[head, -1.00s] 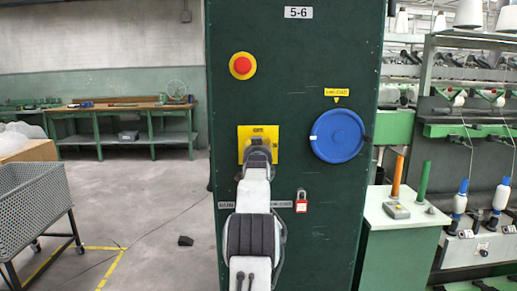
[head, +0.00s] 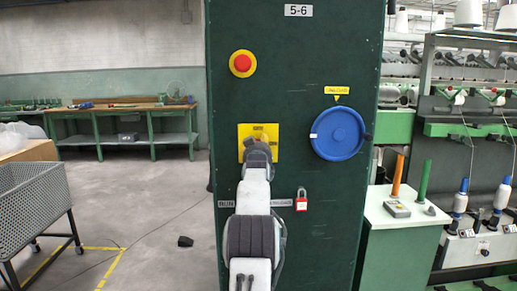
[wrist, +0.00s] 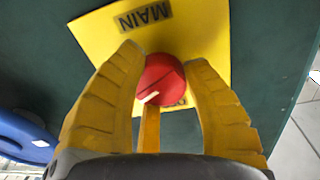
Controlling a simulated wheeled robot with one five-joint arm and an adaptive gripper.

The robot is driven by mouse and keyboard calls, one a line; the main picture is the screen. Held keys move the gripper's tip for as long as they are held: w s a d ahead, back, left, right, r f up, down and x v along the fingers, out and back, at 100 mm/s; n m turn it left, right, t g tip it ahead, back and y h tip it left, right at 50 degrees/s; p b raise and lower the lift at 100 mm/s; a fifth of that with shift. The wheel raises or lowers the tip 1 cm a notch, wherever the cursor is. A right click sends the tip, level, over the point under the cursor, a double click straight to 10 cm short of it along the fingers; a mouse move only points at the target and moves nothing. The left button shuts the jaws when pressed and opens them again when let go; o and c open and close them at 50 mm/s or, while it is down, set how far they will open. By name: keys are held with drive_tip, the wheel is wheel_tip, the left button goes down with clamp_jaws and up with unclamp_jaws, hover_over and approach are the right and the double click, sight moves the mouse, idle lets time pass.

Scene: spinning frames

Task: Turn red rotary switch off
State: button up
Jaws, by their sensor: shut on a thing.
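The red rotary switch (wrist: 160,78) is a round red knob with a short white mark, seen in the wrist view on a yellow plate (wrist: 190,25) marked "MAIN".
The green panel (head: 300,60) also bears a red emergency button (head: 242,63) at upper left, a blue handwheel (head: 338,134) to the right and a red padlock (head: 301,202) below. A mesh cart (head: 35,205) stands at left on open floor.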

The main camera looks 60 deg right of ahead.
drive_tip(key=shift+r+n, duration=0.3)
drive_tip(key=shift+n, duration=0.8)
drive_tip(key=shift+r, duration=0.1)
drive_tip(key=o, duration=1.2)
drive_tip(key=shift+w+f, duration=0.1)
drive_tip(key=shift+f, duration=0.2)
drive_tip(key=shift+a, duration=0.1)
drive_tip(key=v, duration=1.1)
drive_tip(key=shift+s+a, duration=0.2)
drive_tip(key=shift+a, duration=0.15)
drive_tip(key=shift+f, duration=0.1)
